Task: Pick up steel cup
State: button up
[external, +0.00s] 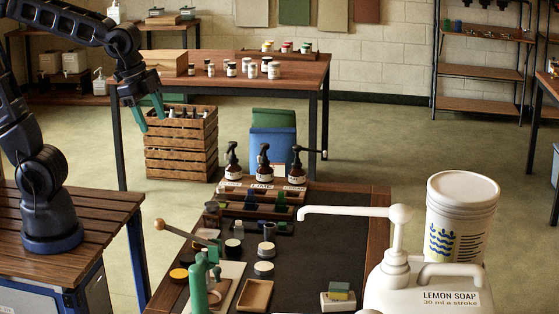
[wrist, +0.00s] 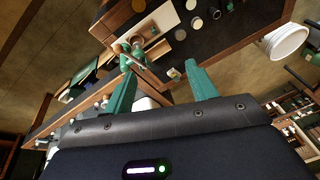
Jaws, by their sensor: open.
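The fingers also show in the wrist view (wrist: 161,74).
A green hand press (external: 199,284) with a wooden lever stands at the bench's front left. A lemon soap pump jug (external: 425,290) and white bucket (external: 461,215) are at the right. Pump bottles (external: 264,165) line the back. A slatted crate (external: 181,150) stands behind.

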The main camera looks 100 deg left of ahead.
jog(key=w+a+f+m+g, duration=0.1)
jog(key=w+a+f+m, duration=0.15)
jog(key=w, duration=0.25)
jog(key=w+a+f+m, duration=0.1)
jog(key=w+a+f, duration=0.15)
jog(key=w, duration=0.25)
jog(key=m+g, duration=0.3)
jog(key=m, duration=0.8)
send_over(270, 231)
jog(key=a, duration=0.2)
notch_tip(270, 231, down, 28)
jog(key=shift+n+h, duration=0.25)
jog(key=shift+h, duration=0.15)
jog(key=shift+s+d+f, duration=0.1)
jog(key=shift+f, duration=2.5)
jog(key=shift+s+d+f, duration=0.1)
jog(key=shift+f, duration=2.5)
jog(key=c, duration=1.1)
jog(key=shift+o, duration=0.2)
jog(key=shift+r, duration=0.1)
